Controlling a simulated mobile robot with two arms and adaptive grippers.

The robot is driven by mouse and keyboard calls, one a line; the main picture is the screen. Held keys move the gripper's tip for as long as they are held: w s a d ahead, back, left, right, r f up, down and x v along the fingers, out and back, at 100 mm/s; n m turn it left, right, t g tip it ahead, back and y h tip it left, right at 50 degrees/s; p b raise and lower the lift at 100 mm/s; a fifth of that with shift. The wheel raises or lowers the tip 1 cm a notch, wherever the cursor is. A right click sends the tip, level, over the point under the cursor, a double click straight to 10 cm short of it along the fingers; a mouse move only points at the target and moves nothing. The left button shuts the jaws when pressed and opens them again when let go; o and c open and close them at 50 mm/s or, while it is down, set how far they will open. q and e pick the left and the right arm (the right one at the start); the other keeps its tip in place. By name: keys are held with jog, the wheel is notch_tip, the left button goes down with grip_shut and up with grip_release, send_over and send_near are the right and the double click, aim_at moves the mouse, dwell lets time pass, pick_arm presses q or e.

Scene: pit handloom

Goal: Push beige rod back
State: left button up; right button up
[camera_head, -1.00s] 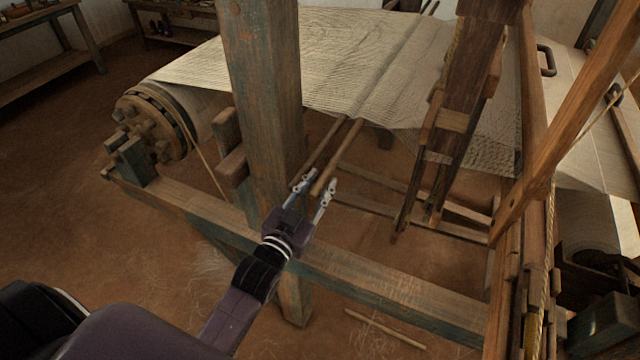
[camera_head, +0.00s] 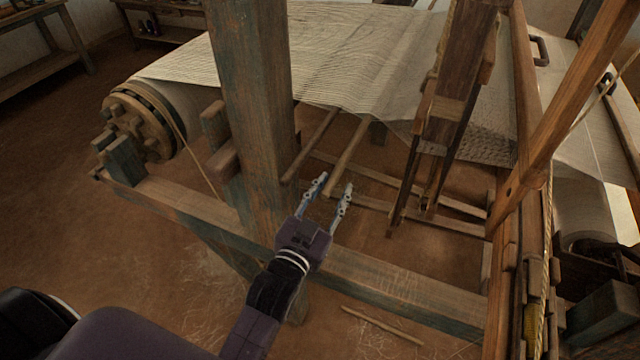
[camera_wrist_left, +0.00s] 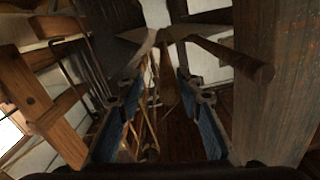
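Two rods stick out toward me from beneath the woven sheet. The beige rod (camera_head: 350,151) is the right one, and its near end shows by the fingertips of my left gripper. A darker rod (camera_head: 311,144) lies to its left, beside the thick wooden post. My left gripper (camera_head: 335,183) is open, with its two fingers apart. In the left wrist view the fingers (camera_wrist_left: 153,85) are also apart, with no object clamped between them. A rod end (camera_wrist_left: 135,58) shows near the left finger there. Whether a finger touches the beige rod is unclear. My right gripper is not in view.
The thick post (camera_head: 254,100) stands just left of my gripper and shows at the right in the wrist view (camera_wrist_left: 280,80). A horizontal frame beam (camera_head: 395,285) runs below my gripper. Hanging loom timbers (camera_head: 452,90) stand to the right. A loose stick (camera_head: 382,325) lies on the floor.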

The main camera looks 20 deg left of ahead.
pick_arm(q)
jog(key=s+f+b, duration=0.1)
jog(key=s+b, duration=0.1)
jog(key=s, duration=0.4)
notch_tip(320, 180, down, 26)
jog(key=s+d+g+h+b, duration=0.1)
jog(key=s+d+g+b, duration=0.1)
jog(key=g+b, duration=0.1)
jog(key=shift+s+d+f+g, duration=0.2)
jog(key=shift+d+g, duration=0.2)
jog(key=shift+g, duration=0.5)
